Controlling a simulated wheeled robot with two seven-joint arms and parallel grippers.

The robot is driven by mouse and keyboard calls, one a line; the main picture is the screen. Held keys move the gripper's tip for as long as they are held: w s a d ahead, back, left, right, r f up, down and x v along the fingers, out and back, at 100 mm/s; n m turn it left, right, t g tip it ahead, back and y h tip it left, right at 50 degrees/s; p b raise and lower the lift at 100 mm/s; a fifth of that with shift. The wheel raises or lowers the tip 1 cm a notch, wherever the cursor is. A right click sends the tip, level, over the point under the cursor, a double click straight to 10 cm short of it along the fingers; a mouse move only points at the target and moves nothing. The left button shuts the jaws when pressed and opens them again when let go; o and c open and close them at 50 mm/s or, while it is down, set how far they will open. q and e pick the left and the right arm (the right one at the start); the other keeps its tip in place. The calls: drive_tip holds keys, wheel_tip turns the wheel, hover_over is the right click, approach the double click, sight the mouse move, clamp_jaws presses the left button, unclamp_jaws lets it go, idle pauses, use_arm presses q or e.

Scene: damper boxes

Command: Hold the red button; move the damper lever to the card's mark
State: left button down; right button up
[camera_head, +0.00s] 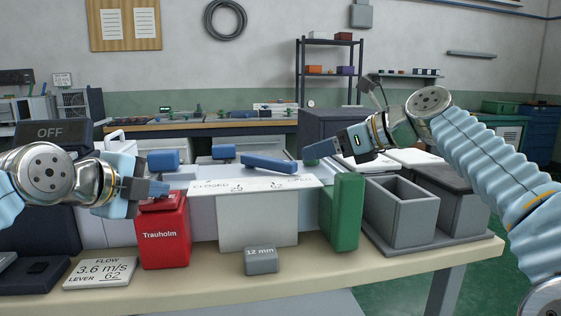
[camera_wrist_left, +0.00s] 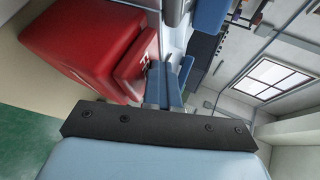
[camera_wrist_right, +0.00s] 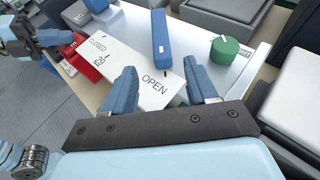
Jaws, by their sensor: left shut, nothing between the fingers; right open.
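The red box marked Trauholm (camera_head: 165,240) stands at the front left of the bench. My left gripper (camera_head: 158,189) is shut and empty, its fingertips at the box's top; they hide part of it, and I cannot tell whether they press a button. The blue lever (camera_head: 268,162) lies above the white scale plate (camera_head: 230,187), which reads CLOSED at left and OPEN at right. The lever also shows in the right wrist view (camera_wrist_right: 160,40). My right gripper (camera_wrist_right: 158,88) is open and empty above the OPEN end, apart from the lever. The card (camera_head: 100,272) reads FLOW 3.6 m/s, LEVER 62.
A green block (camera_head: 345,212) stands right of the scale plate. A grey block marked 12 mm (camera_head: 261,262) sits at the front. An open grey bin (camera_head: 402,212) stands at the right. A dark OFF sign (camera_head: 55,133) is at the left.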

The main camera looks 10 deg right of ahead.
sight(281, 160)
drive_tip(key=x, duration=1.1)
drive_tip(key=shift+w, duration=0.15)
clamp_jaws()
